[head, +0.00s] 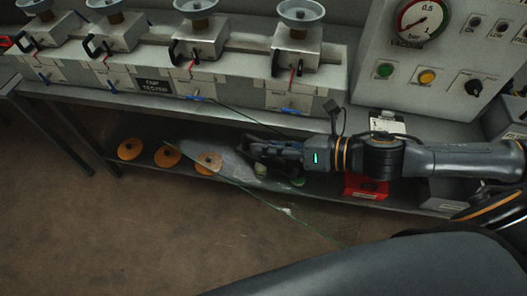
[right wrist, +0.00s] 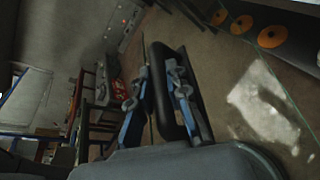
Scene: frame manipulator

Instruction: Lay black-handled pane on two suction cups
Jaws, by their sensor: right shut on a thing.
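My right gripper (head: 262,151) reaches in from the right, in front of the bench. In the right wrist view my right gripper (right wrist: 160,72) is shut on the black handle (right wrist: 187,58) of the pane. The clear glass pane (head: 232,166) hangs tilted in front of the bench and its lower shelf, apart from the cups; its edges show as thin greenish lines. It also shows in the right wrist view (right wrist: 262,95). Several grey suction cups stand on metal blocks along the bench top, among them one cup (head: 301,12) and another cup (head: 196,7). My left gripper is not in view.
A gauge panel (head: 440,60) with buttons stands at the right end of the bench. Orange discs (head: 167,156) and a red bin (head: 365,187) sit on the lower shelf. Black clamp handles stick out from the cup blocks. The floor (head: 130,235) in front is clear.

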